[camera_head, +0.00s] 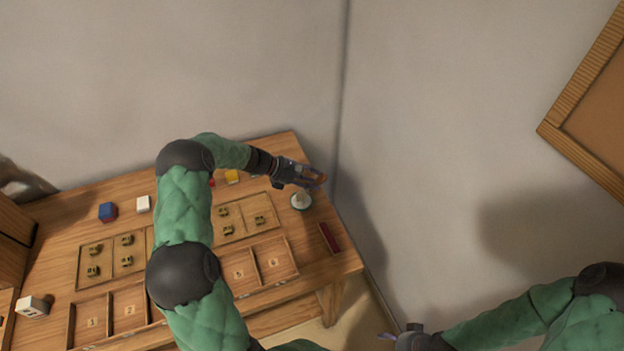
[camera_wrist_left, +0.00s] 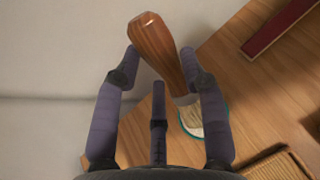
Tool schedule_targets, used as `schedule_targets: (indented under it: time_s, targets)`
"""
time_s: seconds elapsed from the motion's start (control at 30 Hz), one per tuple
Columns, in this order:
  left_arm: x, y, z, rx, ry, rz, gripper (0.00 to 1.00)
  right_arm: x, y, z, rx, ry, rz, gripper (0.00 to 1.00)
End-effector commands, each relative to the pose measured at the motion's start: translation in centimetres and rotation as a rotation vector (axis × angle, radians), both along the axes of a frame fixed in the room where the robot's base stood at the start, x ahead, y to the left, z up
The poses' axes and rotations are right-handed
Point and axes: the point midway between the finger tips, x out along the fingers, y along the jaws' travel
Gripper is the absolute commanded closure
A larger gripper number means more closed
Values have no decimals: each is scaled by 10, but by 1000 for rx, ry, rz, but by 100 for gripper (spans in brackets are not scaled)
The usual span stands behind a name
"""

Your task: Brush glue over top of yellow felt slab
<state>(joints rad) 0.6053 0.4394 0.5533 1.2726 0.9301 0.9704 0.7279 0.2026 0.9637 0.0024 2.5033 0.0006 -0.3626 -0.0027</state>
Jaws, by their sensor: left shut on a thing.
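My left gripper (camera_head: 314,179) is above the table's far right corner, shut on a wooden-handled brush (camera_wrist_left: 160,55). In the left wrist view the gripper's fingers (camera_wrist_left: 160,68) surround the handle, and the pale bristles point down over a round white pot with a teal rim (camera_wrist_left: 222,128). I cannot tell whether the bristles touch its contents. The pot also shows in the head view (camera_head: 301,202), just below the gripper. A small yellow slab (camera_head: 232,176) lies at the table's back, left of the gripper, partly near my arm. My right gripper (camera_head: 388,337) is low, off the table, its jaws unclear.
Wooden trays with small brass-like pieces (camera_head: 127,261) and numbered compartments (camera_head: 275,262) fill the middle. A dark red bar (camera_head: 329,238) lies near the right edge. Walls stand close behind.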

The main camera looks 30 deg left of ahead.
Motion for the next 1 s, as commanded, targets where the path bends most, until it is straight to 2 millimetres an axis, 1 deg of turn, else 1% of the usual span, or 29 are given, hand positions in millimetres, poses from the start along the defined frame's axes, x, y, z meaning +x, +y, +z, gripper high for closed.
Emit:
schedule_targets:
  time_s: [1.0]
  targets:
    - [0, 0, -9, 0, 0, 0, 88, 0, 0, -5, 0, 0, 0, 22]
